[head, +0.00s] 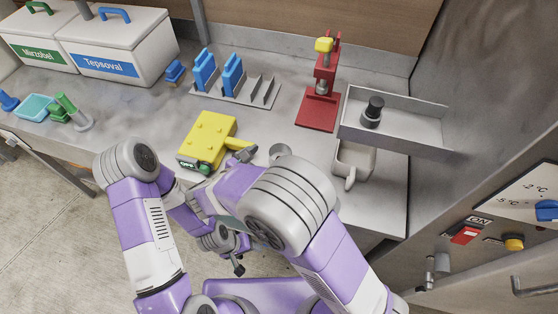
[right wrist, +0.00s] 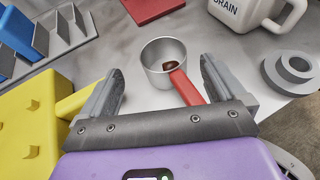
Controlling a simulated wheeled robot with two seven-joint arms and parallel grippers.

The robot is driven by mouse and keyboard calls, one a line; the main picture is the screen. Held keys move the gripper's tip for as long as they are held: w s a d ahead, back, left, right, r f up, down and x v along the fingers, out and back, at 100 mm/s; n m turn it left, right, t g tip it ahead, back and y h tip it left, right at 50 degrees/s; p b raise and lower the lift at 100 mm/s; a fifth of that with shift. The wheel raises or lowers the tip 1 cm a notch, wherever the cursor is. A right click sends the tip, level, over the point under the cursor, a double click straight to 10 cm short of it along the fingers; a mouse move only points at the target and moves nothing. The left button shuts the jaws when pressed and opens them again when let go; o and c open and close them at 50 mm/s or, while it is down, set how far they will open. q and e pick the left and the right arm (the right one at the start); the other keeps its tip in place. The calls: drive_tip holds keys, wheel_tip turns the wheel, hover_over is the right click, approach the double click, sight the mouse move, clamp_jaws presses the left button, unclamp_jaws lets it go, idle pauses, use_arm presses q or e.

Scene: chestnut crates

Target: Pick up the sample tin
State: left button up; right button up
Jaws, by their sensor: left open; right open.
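The likely sample tin is a round, open metal cup (right wrist: 164,56) in the right wrist view, upright on the grey worktop. A red bar (right wrist: 187,87) slants from its rim toward my gripper, and something small and dark red shows inside. The cup's top also shows in the head view (head: 280,151), partly hidden by my right arm. My right gripper (right wrist: 160,82) is open, with its fingers on either side of the near part of the view and the cup ahead between them. In the head view one finger (head: 243,150) shows. My left gripper (head: 238,264) is open, low in front of the worktop.
A yellow box (head: 209,140) stands close left of my right gripper. A white mug (head: 352,164) marked DRAIN, a grey stepped ring (right wrist: 290,68), a grey tray (head: 418,125) and a red stand (head: 318,112) lie to the right or behind. A blue-slotted rack (head: 257,92) is farther back.

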sight(286, 150)
drive_tip(key=x, duration=0.2)
drive_tip(key=b+x, duration=0.1)
drive_tip(key=x, duration=0.1)
drive_tip(key=shift+d+f, duration=0.2)
drive_tip(key=shift+f, duration=0.25)
drive_tip(key=c, duration=1.2)
